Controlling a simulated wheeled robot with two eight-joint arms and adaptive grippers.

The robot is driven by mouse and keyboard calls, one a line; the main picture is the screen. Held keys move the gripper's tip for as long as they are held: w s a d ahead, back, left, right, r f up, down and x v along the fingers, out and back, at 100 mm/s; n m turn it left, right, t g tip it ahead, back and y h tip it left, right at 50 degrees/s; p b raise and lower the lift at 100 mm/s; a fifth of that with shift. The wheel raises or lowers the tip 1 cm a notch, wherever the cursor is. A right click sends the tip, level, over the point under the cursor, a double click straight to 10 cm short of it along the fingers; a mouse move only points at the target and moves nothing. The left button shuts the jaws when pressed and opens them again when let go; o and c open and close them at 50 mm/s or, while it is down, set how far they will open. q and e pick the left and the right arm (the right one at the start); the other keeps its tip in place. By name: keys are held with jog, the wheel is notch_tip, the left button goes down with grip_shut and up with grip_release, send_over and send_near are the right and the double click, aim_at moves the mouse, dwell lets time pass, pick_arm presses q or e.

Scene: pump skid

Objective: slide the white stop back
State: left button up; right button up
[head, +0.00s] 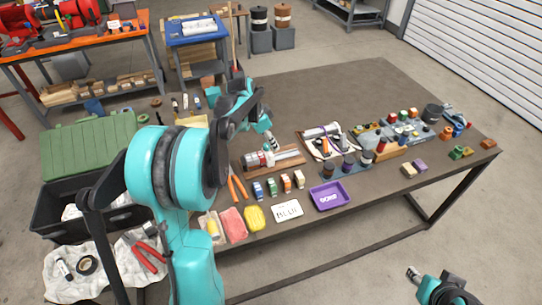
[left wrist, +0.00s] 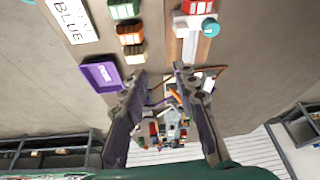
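A wooden-based fixture (head: 290,158) with a red and white block (head: 254,159) and a pale cylinder lies mid-table in the head view. In the left wrist view the red and white block (left wrist: 196,8) is at the top, with a teal round knob (left wrist: 210,27) and a pale strip (left wrist: 190,48) beside it. I cannot tell which pale part is the white stop. My left gripper (head: 272,143) is just above the fixture's far side; its fingers (left wrist: 160,74) are apart with nothing held between them. My right gripper (head: 412,273) is at lower right, off the table, its fingers unclear.
Small coloured blocks (head: 272,187), a purple tray (head: 328,196) and a white label card (head: 287,210) lie in front. A parts tray (head: 321,148) and a grey skid (head: 410,132) stand to the right. The table's back (head: 340,85) is clear.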

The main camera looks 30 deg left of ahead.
pick_arm(q)
jog(key=m+h, duration=0.1)
jog(key=m, duration=0.1)
send_near(271, 154)
jog(key=f, duration=0.1)
jog(key=b+x, duration=0.2)
jog(key=x, duration=0.6)
jog(key=shift+w+f, duration=0.1)
jog(key=shift+d, duration=0.1)
grip_shut()
pick_arm(e)
jog(key=shift+s+d+f, duration=0.15)
jog(key=shift+s+f, duration=0.05)
jog(key=shift+f, duration=0.35)
jog(key=shift+s+d+f, duration=0.15)
jog(key=shift+f, duration=0.35)
